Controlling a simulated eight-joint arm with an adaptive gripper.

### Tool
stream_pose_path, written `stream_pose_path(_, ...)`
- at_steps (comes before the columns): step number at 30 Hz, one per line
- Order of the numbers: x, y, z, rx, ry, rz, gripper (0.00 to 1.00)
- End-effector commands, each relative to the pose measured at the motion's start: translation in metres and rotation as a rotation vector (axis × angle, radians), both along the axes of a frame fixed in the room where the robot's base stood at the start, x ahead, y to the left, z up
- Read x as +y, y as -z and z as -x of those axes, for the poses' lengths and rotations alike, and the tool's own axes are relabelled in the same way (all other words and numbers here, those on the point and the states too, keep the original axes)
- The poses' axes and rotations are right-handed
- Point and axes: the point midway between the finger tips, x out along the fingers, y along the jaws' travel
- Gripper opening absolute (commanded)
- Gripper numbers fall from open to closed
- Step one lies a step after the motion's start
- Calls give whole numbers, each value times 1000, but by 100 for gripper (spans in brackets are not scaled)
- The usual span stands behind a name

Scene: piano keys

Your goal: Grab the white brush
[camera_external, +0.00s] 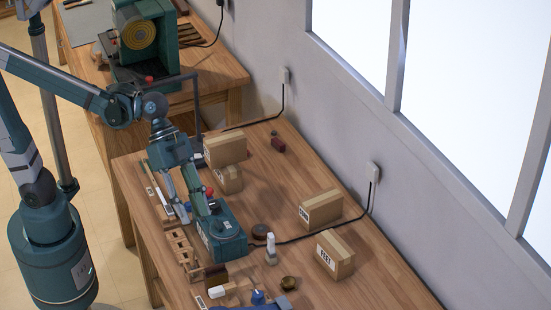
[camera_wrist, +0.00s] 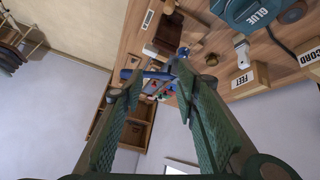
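A small white-ended piece with a tan body, which looks like the white brush (camera_external: 217,292), lies near the front of the workbench beside a dark brown block. It seems to show in the wrist view (camera_wrist: 150,50) beyond my fingertips, though it is too small to be sure. My gripper (camera_wrist: 160,76) is open, with its two green fingers apart and nothing visibly held. In the external view my gripper (camera_external: 194,213) points down over the bench beside the teal glue machine, apart from the white piece.
The glue machine (camera_external: 225,242) stands close to my gripper, with a white bottle (camera_external: 271,250) to its right. Wooden racks (camera_external: 181,246), a brown block (camera_external: 215,275) and a blue item (camera_external: 258,298) crowd the front. Cardboard boxes (camera_external: 335,256) stand farther right.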

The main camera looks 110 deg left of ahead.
Motion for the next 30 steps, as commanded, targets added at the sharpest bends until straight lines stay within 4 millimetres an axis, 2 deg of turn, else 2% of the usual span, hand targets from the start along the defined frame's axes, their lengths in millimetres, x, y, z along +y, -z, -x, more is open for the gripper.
stream_pose_path(3, 8, -1, -19, -22, 34, 22, 31)
stream_pose_path(14, 34, 0, -69, -117, 148, 83, 31)
stream_pose_path(30, 92, 7, -133, -330, 300, 150, 31)
